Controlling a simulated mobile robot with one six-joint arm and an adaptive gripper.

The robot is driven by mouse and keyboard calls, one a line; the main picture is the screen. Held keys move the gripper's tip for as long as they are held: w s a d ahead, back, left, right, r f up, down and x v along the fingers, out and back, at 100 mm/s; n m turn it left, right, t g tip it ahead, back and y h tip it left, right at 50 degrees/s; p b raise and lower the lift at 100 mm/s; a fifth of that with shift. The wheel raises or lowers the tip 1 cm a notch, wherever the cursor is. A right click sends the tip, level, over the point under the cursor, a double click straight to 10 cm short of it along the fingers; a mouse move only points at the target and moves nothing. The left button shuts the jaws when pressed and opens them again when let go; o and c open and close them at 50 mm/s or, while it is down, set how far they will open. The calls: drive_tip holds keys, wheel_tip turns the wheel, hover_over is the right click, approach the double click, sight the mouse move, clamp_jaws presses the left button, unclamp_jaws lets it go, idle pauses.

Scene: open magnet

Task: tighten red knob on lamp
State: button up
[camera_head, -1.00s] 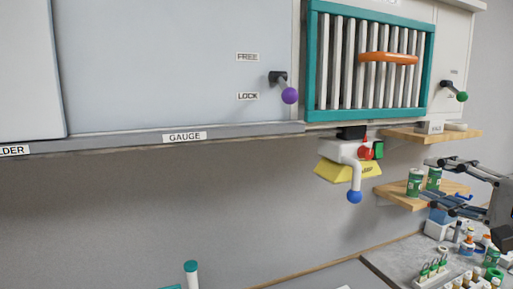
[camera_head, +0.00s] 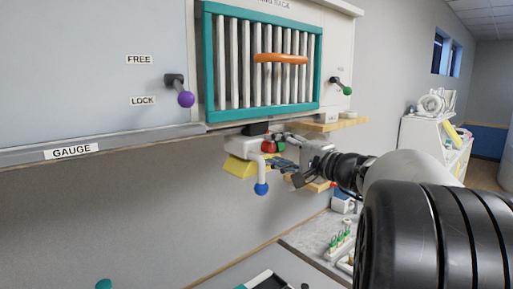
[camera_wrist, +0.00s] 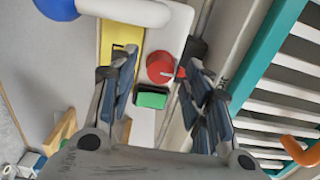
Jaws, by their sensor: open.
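The lamp (camera_head: 238,147) is a white body under the cabinet, with a yellow plate (camera_head: 240,168) and a bent white arm ending in a blue ball (camera_head: 261,189). Its red knob (camera_head: 268,146) is on the right side, next to a green block. My gripper (camera_head: 284,164) is just right of the lamp, pointing at it. In the wrist view the red knob (camera_wrist: 160,67) shows between the open fingers (camera_wrist: 162,66), with gaps on both sides. The green block (camera_wrist: 152,97) lies below the knob there. Whether the fingertips reach around the knob cannot be told.
Above are the teal-framed rack (camera_head: 262,113) with an orange handle (camera_head: 281,58), and a purple-ended lever (camera_head: 185,98). Wooden shelves (camera_head: 330,124) lie behind my arm. A counter (camera_head: 312,236) with small items is below. The wall left of the lamp is clear.

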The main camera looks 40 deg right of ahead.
drive_tip(key=shift+w+a, duration=0.1)
drive_tip(key=shift+w, duration=0.35)
drive_tip(key=c, duration=1.1)
drive_tip(key=shift+o, duration=0.2)
